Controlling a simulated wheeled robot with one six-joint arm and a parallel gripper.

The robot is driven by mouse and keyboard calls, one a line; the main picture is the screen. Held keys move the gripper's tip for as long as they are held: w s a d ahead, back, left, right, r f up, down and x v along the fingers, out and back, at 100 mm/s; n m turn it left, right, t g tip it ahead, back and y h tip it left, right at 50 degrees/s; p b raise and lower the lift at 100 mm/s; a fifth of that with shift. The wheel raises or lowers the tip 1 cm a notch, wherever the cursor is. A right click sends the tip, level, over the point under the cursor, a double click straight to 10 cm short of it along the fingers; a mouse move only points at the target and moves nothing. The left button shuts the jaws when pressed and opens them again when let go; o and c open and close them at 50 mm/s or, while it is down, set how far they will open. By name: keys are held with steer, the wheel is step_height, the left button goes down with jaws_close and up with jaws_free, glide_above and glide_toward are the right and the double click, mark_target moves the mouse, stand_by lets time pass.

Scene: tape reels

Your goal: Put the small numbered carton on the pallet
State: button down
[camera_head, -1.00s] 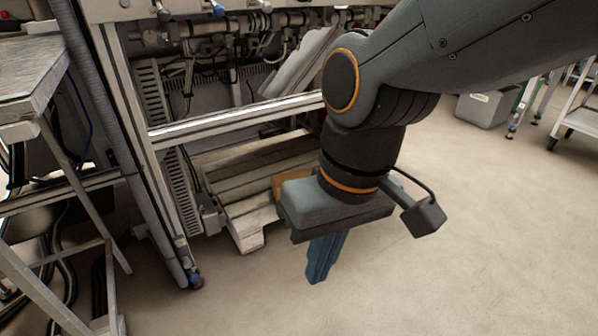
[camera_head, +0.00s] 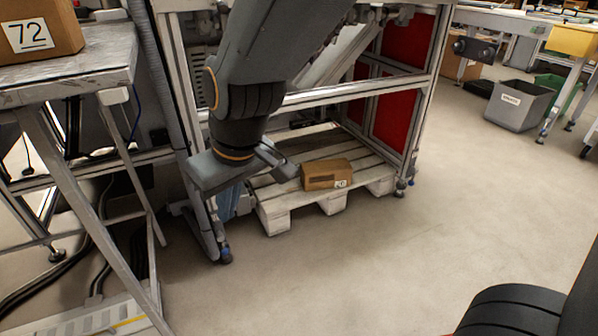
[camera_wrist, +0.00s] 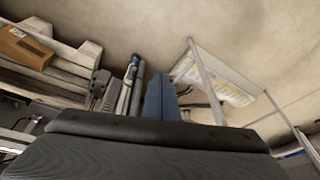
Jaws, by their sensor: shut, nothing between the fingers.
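The small brown carton (camera_head: 318,172) lies on the wooden pallet (camera_head: 273,190), near its front edge. A small white label with a number shows on its front, too small to read surely. In the wrist view the carton (camera_wrist: 24,45) sits at the upper left on the pallet slats (camera_wrist: 62,70). My gripper (camera_head: 230,208) points down to the left of the pallet, apart from the carton. Its blue fingers are shut and empty, and they also show in the wrist view (camera_wrist: 161,98).
A larger carton marked 72 (camera_head: 38,35) stands on a metal table (camera_head: 85,72) at the left. The frame posts (camera_head: 416,110) rise around the pallet. A grey bin (camera_head: 518,105) stands at the back right. The floor in front is clear.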

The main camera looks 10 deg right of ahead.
steer(key=w+a+f+n+t, duration=0.15)
steer(key=w+f, duration=0.25)
steer(key=w, duration=0.7)
steer(key=w+f+n+t, duration=0.1)
steer(key=w+f+t, duration=0.3)
steer(key=w, duration=0.7)
steer(key=w+d+f+n+t, duration=0.1)
steer(key=w+d+f, duration=0.1)
steer(key=w+f, duration=0.4)
steer(key=w+d+f+n+t, duration=0.1)
steer(key=w+d+f+t, duration=0.2)
steer(key=w, duration=0.4)
steer(key=n+t+h+b, duration=0.3)
steer(key=n+t+h, duration=0.1)
steer(key=n+t, duration=0.15)
glide_toward(314, 186)
steer(key=w+a, duration=0.3)
steer(key=w+d, duration=0.1)
steer(key=w+d+b, duration=0.1)
steer(key=shift+w+d+f+m, duration=0.15)
steer(key=shift+w+d+m, duration=0.1)
steer(key=shift+d+m, duration=0.05)
steer(key=shift+w+d+b, duration=0.35)
steer(key=shift+w+d, duration=0.05)
